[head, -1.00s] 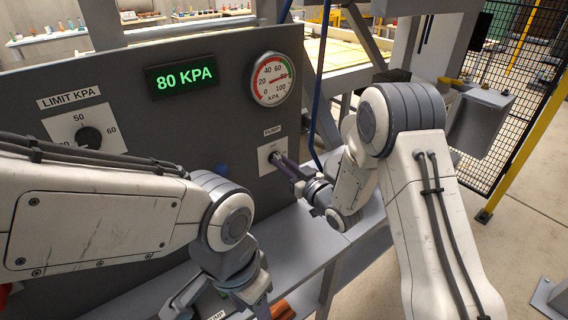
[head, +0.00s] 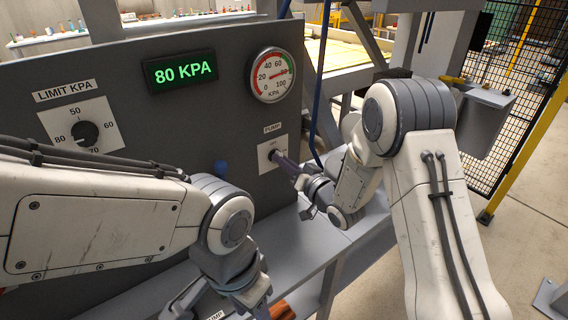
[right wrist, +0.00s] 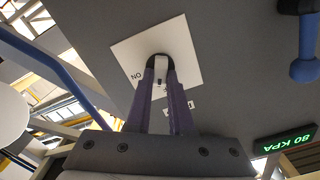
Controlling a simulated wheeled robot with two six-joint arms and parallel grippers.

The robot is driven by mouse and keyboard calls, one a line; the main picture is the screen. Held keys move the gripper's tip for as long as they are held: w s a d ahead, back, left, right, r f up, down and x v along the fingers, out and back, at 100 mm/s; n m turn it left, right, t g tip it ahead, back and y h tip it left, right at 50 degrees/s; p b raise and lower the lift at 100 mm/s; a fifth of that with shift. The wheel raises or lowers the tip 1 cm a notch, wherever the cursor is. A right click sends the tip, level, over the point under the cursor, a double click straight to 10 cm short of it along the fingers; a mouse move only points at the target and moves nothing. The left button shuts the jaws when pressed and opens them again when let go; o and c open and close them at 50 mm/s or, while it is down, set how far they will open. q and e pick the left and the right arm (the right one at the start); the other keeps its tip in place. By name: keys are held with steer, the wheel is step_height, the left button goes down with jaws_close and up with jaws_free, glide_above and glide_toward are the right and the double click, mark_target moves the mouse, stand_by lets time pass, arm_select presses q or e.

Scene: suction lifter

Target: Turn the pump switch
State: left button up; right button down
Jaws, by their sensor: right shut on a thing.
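The pump switch (right wrist: 160,72) is a small light lever on a dark round base, set in a white plate (right wrist: 185,50) with an ON mark. In the head view the plate (head: 265,151) sits under the PUMP label on the grey panel. My right gripper (head: 277,157) reaches it from the right. Its two purple-grey fingers are shut on the lever in the right wrist view (right wrist: 160,75) and hide part of it. My left gripper (head: 222,304) hangs low in the head view, its fingers apart and partly cut off by the bottom edge.
The panel (head: 190,120) carries a green 80 KPA display (head: 181,72), a round gauge (head: 272,74), a limit dial (head: 84,134) and a blue knob (head: 221,168). A blue hose (head: 319,85) hangs beside its right edge. A grey ledge (head: 300,250) runs below.

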steer(key=shift+w+d+f+m, duration=0.1)
steer(key=shift+d+m, duration=0.05)
steer(key=shift+m, duration=3)
steer(key=shift+w+d+f+m, duration=0.1)
steer(key=shift+m, duration=3.05)
steer(key=c, duration=0.8)
jaws_free()
steer(key=shift+s, duration=0.1)
steer(key=shift+a, duration=0.1)
